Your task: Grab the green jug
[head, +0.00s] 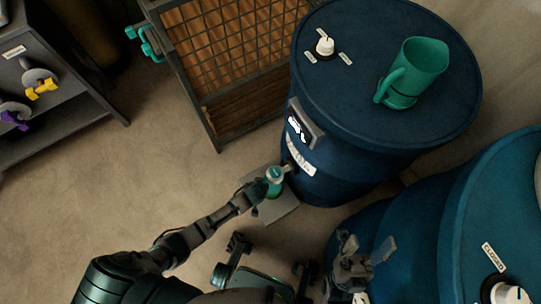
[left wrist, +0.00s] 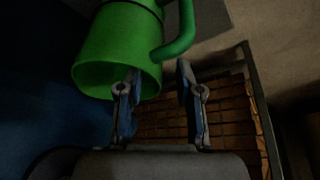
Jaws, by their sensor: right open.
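A green jug (head: 275,178) stands on a small grey platform (head: 285,207) at the foot of the upper blue drum, by its tap. In the left wrist view the green jug (left wrist: 110,55) shows large, its curved handle pointing at my left gripper (left wrist: 158,70). The two fingers are apart, with the lower handle near the gap between the tips; I cannot tell whether they touch it. In the head view my left gripper (head: 250,192) is beside this jug. A second, teal-green jug (head: 418,68) stands on the drum's lid. My right gripper (head: 372,252) is open and empty at the lower right.
The upper blue drum (head: 330,85) has a white knob (head: 325,46) on its lid. Another blue drum (head: 500,225) stands at the lower right, close to my right gripper. A mesh-sided crate (head: 228,55) is behind, and a grey shelf (head: 45,75) is at left. Floor between is clear.

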